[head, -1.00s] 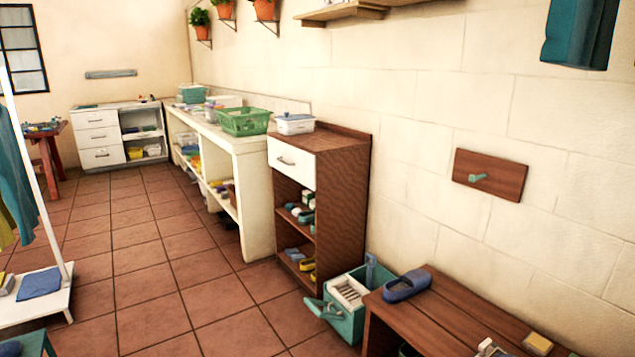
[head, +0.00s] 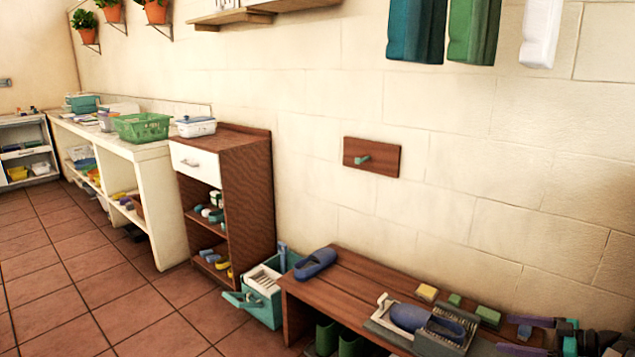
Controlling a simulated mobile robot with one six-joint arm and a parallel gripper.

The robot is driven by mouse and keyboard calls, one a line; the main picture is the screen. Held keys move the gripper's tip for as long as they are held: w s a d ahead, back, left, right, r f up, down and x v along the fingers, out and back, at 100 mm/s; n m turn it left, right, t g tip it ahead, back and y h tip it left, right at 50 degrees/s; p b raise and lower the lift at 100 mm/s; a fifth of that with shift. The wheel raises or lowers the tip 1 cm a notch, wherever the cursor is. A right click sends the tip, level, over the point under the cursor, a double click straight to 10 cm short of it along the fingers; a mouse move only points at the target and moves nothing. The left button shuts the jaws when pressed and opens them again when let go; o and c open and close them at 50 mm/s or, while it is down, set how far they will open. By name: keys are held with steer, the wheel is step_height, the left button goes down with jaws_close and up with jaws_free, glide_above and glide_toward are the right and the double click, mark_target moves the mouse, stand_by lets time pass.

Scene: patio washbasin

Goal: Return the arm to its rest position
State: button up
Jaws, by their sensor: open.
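My gripper (head: 506,334) shows at the lower right edge of the head view, pointing left, with its dark fingers apart and nothing seen between them. It appears in front of the right part of the wooden bench (head: 355,277). The rest of my arm is mostly cut off by the picture edge. I cannot tell its full pose.
A blue shoe (head: 315,263), a wire rack (head: 446,327) and several small blocks lie on the bench. A teal crate (head: 265,309) stands beside a brown cabinet (head: 252,190). The tiled floor (head: 100,275) at left is clear.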

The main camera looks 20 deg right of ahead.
steer(key=w+a+f+n+g+y+p, duration=0.2)
steer(key=w+a+p, duration=0.1)
steer(key=w+a, duration=0.55)
steer(key=w+a+f+n+g+y+p, duration=0.15)
steer(key=w+a, duration=0.35)
steer(key=a, duration=0.6)
steer(key=a+f+n+g+y+p, duration=0.1)
steer(key=a+f+g+p, duration=0.25)
steer(key=a, duration=0.75)
steer(key=a+f+g+y+p, duration=0.1)
steer(key=a+f+g+p, duration=0.2)
steer(key=a, duration=0.9)
steer(key=s+a+f+g+h+p, duration=0.2)
steer(key=s+a+f+g, duration=0.3)
steer(key=s+a, duration=0.4)
steer(key=s+a+f+g+h+p, duration=0.25)
steer(key=s+a+f, duration=0.4)
steer(key=a, duration=0.35)
steer(key=s+f+m+g+h+p, duration=0.1)
steer(key=s+f+m+h, duration=0.25)
steer(key=s, duration=0.65)
steer(key=s+d+f+m+t+h, duration=0.1)
steer(key=d+m+h, duration=0.3)
steer(key=d+m, duration=0.3)
steer(key=shift+d+f+h, duration=0.15)
steer(key=shift+f+h, duration=0.2)
